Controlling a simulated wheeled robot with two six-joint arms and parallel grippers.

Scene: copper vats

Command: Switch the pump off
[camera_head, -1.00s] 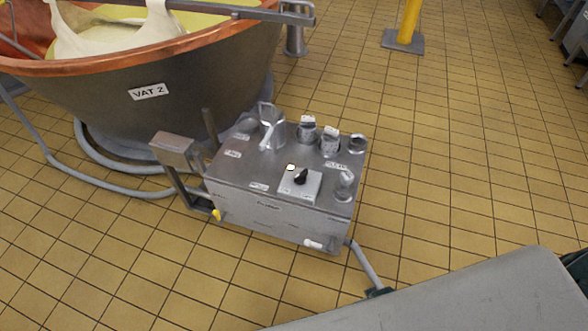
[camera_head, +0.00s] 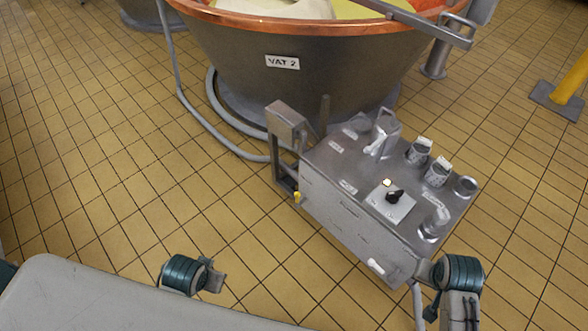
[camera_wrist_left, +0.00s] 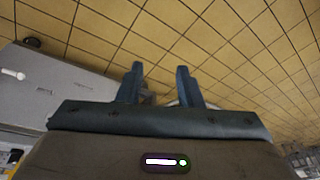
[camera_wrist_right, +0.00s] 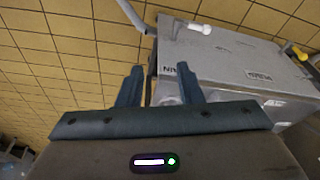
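A black rotary knob (camera_head: 394,196) sits on a pale square plate (camera_head: 387,207) on top of a steel pump box (camera_head: 345,205). A small lamp (camera_head: 386,183) beside the knob glows pale yellow. My left gripper (camera_wrist_left: 160,77) is open and empty over bare floor, left of the box. My right gripper (camera_wrist_right: 160,75) is open and empty; in its wrist view the side of the box (camera_wrist_right: 240,55) lies just beyond and to the right of the fingers. The knob is not visible in either wrist view.
Vat 2 (camera_head: 300,60), copper-rimmed, stands behind the box. A grey hose (camera_head: 190,110) runs along the floor. Several metal fittings (camera_head: 418,152) stand on the box top. A yellow post (camera_head: 572,80) is at far right.

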